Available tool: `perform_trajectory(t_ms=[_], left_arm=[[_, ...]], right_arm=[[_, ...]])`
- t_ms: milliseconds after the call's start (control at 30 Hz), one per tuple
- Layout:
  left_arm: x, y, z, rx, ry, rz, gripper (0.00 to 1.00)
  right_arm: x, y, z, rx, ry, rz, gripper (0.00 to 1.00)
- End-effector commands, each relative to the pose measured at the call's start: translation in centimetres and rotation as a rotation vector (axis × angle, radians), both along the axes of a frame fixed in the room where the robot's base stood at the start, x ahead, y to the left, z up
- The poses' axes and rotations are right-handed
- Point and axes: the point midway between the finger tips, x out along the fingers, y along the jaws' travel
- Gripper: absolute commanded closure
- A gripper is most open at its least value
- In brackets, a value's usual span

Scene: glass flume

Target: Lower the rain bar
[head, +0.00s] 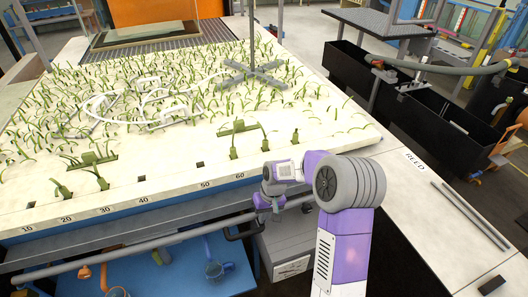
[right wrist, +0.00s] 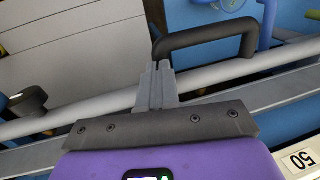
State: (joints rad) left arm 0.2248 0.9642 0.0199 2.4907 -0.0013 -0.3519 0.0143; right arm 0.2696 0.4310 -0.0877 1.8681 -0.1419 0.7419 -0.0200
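I cannot pick out the rain bar for sure in either view. A long grey pipe (head: 150,245) runs along the front under the flume's edge, and it crosses the right wrist view (right wrist: 70,118) too. A dark bent handle (head: 240,234) sits by this pipe. In the right wrist view the handle (right wrist: 205,42) lies just beyond my right fingertips, its left bend partly behind them. My right gripper (right wrist: 160,70) has its two fingers together, with nothing visible between them. In the head view it is partly hidden by my wrist. My left gripper is out of view.
The pale sand bed (head: 130,180) with green plants and a numbered front edge lies behind my right arm. A metal cross stand (head: 252,72) rises from it. A white bench (head: 440,215) with rods is at right.

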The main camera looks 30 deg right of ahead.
Motion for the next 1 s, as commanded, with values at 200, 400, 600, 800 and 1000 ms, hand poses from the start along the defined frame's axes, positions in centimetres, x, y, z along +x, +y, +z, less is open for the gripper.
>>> perform_trajectory(t_ms=[200,400,600,800,1000], left_arm=[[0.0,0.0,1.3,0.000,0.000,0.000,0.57],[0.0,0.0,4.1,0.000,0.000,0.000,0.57],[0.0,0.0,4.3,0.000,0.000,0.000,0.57],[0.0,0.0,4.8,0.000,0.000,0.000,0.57],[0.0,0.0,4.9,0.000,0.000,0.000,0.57]], right_arm=[[-0.5,0.0,1.1,0.002,0.013,0.004,1.00],[-0.3,-0.5,5.0,-0.001,-0.001,0.007,1.00],[-0.4,-1.5,9.5,-0.003,-0.007,0.005,1.00],[-0.6,-2.1,12.7,-0.002,-0.005,0.005,1.00],[-0.7,-2.3,13.9,-0.001,-0.004,0.005,1.00]])
